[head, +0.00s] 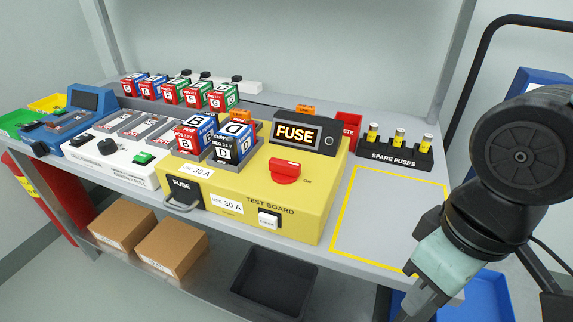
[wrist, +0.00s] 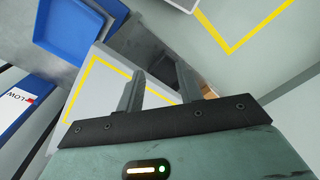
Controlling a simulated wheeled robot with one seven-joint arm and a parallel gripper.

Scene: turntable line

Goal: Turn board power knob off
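The red power knob (head: 285,170) sits on top of the yellow test board (head: 300,212), with the word ON printed to its right. Its handle lies roughly across the board. The board's display (head: 296,135) is lit and reads FUSE. My gripper (head: 405,310) is at the lower right in the head view, in front of the table's right end and well apart from the knob; its fingertips are cut off there. In the wrist view my gripper (wrist: 163,88) shows two fingers spread apart with nothing between them. The knob is not in the wrist view.
Battery blocks (head: 233,141) stand on the board. A black spare fuse holder (head: 395,153) stands behind a bare yellow-outlined area (head: 385,215) right of the board. A white unit (head: 115,160) is at left. Blue bins (wrist: 75,35) show in the wrist view.

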